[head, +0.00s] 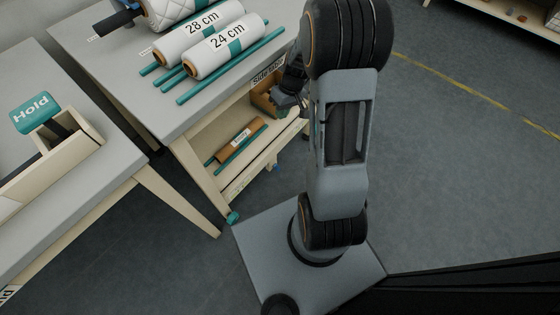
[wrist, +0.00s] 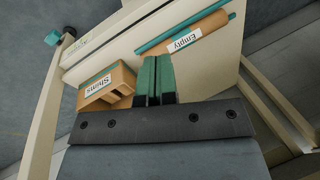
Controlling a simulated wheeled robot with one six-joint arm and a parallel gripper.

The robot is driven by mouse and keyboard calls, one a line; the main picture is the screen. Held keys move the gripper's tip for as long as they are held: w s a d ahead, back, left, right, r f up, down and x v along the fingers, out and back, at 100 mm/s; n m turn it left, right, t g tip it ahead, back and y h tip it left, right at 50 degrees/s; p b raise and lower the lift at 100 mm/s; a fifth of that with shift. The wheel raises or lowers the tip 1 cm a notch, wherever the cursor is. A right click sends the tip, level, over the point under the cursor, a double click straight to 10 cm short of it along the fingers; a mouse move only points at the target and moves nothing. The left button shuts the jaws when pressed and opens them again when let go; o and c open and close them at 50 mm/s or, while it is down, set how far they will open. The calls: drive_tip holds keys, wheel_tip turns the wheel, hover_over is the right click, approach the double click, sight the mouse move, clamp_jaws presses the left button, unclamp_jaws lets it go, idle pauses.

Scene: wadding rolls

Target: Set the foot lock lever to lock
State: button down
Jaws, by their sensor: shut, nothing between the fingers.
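A small teal part (head: 232,217) sits at the foot of the near leg of the side table (head: 190,123). A similar teal part (wrist: 52,39) shows at a leg end in the wrist view. I cannot tell for certain which part is the foot lock lever, or its setting. My gripper (wrist: 155,78) has teal fingers pressed together with nothing between them. In the wrist view it points toward the lower shelf, near the box marked Shims. In the head view my gripper (head: 288,97) is partly hidden behind my arm, beside the side table.
On the lower shelf are the Shims box (wrist: 107,88) and a brown tube marked Empty (wrist: 183,40). Wadding rolls (head: 215,45) and teal rods lie on top. A second table (head: 85,185) with a Hold sign (head: 36,113) stands left. Floor at right (head: 460,170) is clear.

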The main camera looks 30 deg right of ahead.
sight(274, 166)
drive_tip(key=w+d+f+n+t+y+b, duration=0.15)
drive_tip(key=d+f, duration=0.35)
drive_tip(key=f, duration=0.8)
drive_tip(key=w+d+f+n+y, duration=0.2)
drive_tip(key=d+f, duration=0.2)
drive_tip(key=f, duration=1)
drive_tip(key=shift+h, duration=0.25)
drive_tip(key=shift+s+a+r+b+x, duration=0.1)
drive_tip(key=shift+s+a+b+x, duration=0.45)
drive_tip(key=shift+x, duration=1.6)
drive_tip(key=shift+s+d+r+b+x, duration=0.15)
drive_tip(key=shift+b+x, duration=0.85)
drive_tip(key=shift+x, duration=1.2)
drive_tip(key=shift+s+a+b+x, duration=0.4)
drive_tip(key=shift+b+x, duration=0.35)
drive_tip(key=shift+x, duration=1.4)
drive_tip(key=shift+d, duration=0.1)
